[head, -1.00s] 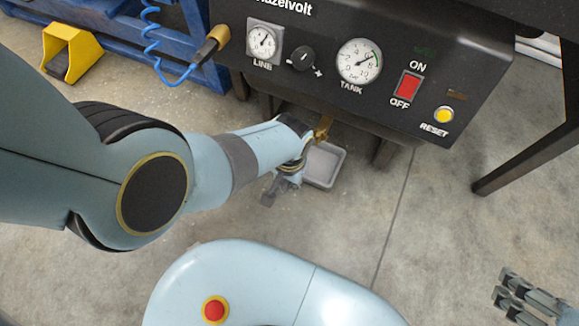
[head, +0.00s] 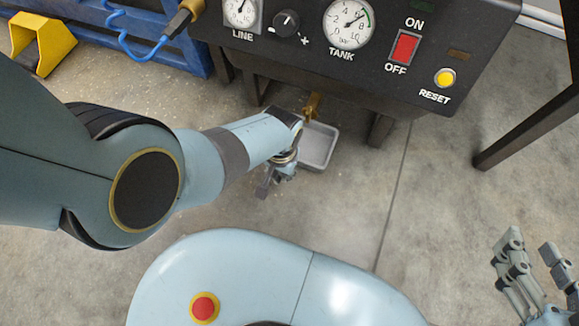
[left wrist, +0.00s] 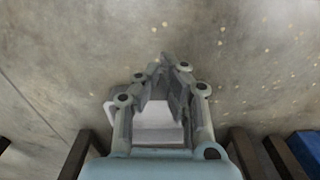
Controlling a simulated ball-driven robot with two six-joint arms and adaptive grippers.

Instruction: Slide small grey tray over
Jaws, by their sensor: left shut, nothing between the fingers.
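The small grey tray (head: 325,152) lies on the concrete floor below the front of the black machine, with its left side partly covered by my left arm. My left gripper (head: 264,190) is low, just left of the tray and towards my base. In the left wrist view, its fingers (left wrist: 170,65) come together with nothing between them. The pale tray (left wrist: 157,118) shows behind and between the fingers there; I cannot tell whether they touch it. My right gripper (head: 533,250) is at the lower right, fingers apart and empty, far from the tray.
The black machine (head: 370,75) with gauges and switches overhangs the tray. A brass valve (head: 312,104) hangs just above the tray's far edge. Dark legs (head: 380,130) stand behind it. A yellow pedal (head: 42,42) is at upper left. Floor right of the tray is clear.

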